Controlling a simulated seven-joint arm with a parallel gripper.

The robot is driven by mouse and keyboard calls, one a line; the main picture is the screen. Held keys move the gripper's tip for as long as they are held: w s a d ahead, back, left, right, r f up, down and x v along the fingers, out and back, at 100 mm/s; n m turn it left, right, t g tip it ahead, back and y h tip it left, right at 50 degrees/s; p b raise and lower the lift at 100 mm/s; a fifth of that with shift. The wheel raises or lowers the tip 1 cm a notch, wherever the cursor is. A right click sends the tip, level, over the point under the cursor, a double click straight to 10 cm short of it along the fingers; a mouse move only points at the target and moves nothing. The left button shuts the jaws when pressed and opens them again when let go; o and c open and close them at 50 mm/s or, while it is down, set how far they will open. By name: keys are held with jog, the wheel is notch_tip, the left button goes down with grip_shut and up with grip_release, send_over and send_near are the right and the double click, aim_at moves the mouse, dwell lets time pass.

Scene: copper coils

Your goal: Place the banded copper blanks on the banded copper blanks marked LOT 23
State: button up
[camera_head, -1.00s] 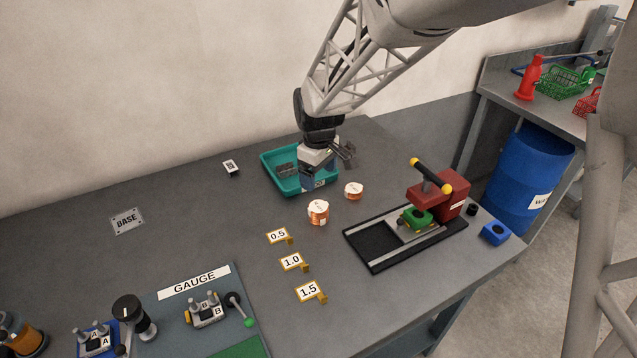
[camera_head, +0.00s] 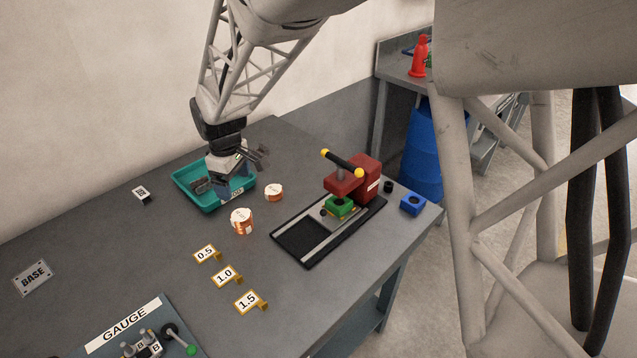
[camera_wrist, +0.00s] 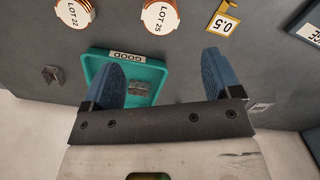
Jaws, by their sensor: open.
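Two banded copper blank stacks stand on the bench in the head view. The taller one (camera_head: 242,221) is nearer the 0.5 sign, and the shorter one (camera_head: 274,192) is behind and right of it. In the wrist view their labels are small: the one nearer the 0.5 sign (camera_wrist: 160,17) seems to read LOT 25. The other (camera_wrist: 75,15) seems to read LOT 22 or 23. My gripper (camera_wrist: 165,66) is open with nothing between its blue fingers, over and beside the teal tray. In the head view my gripper (camera_head: 228,182) partly hides that tray.
The teal tray (camera_wrist: 156,72) is marked GOOD and holds grey pieces. Another grey piece (camera_wrist: 53,75) lies outside it. A red press (camera_head: 365,172) with a black base stands right of the stacks. Signs 0.5 (camera_head: 206,253), 1.0 (camera_head: 226,276) and 1.5 (camera_head: 247,302) stand in front.

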jog(key=s+d+r+m+t, duration=0.1)
jog(key=s+d+r+m, duration=0.4)
jog(key=d, duration=0.7)
jog(key=s+d+r+m, duration=0.2)
jog(key=s+d+r, duration=0.3)
jog(key=d, duration=0.7)
jog(key=s+d+r+m+t, duration=0.1)
jog(key=s+d+m, duration=0.6)
jog(key=s+d, duration=0.7)
jog(key=s+r, duration=0.1)
jog(key=s, duration=0.2)
jog(key=shift+s+d+r+m+t, duration=0.3)
jog(key=shift+d+r, duration=0.05)
jog(key=shift+d, duration=0.05)
